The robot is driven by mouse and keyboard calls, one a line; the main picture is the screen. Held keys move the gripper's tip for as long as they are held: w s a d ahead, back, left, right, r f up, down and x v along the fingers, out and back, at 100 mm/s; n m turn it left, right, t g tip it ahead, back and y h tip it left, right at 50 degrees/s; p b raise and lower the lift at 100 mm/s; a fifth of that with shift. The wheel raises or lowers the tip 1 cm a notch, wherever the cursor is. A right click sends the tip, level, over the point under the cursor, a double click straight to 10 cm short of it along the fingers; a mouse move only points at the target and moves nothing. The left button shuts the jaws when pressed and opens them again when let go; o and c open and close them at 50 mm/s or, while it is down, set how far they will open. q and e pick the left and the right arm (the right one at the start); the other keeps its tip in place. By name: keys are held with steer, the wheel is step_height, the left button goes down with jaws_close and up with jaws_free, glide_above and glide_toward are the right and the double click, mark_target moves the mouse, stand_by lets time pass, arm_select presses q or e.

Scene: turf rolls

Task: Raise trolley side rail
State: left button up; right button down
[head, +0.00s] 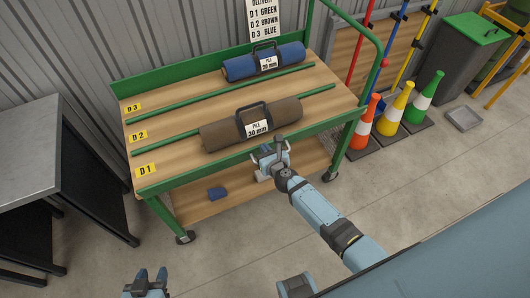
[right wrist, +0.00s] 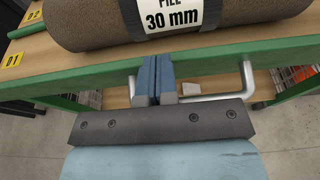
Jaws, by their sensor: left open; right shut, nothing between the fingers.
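The green trolley carries a long green side rail (head: 215,166) along the near edge of its wooden top deck (head: 180,160). The rail also crosses the right wrist view (right wrist: 225,57). A bent grey metal handle (right wrist: 246,78) shows just below the rail, on both sides of my right fingertips. My right gripper (head: 270,152) is shut and empty at the rail's near side. Its blue fingers (right wrist: 156,76) overlap the rail and handle in the wrist view; I cannot tell whether they touch. My left gripper (head: 151,275) is open and empty, low in front of the trolley.
A blue roll (head: 240,68) lies farther back. A small blue object (head: 217,193) sits on the lower shelf. A dark table (head: 30,150) stands left; cones (head: 362,125) stand right.

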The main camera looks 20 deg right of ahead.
steer(key=shift+w+r, duration=0.2)
steer(key=shift+w, duration=0.4)
steer(key=shift+w+r, duration=0.2)
steer(key=shift+w, duration=0.35)
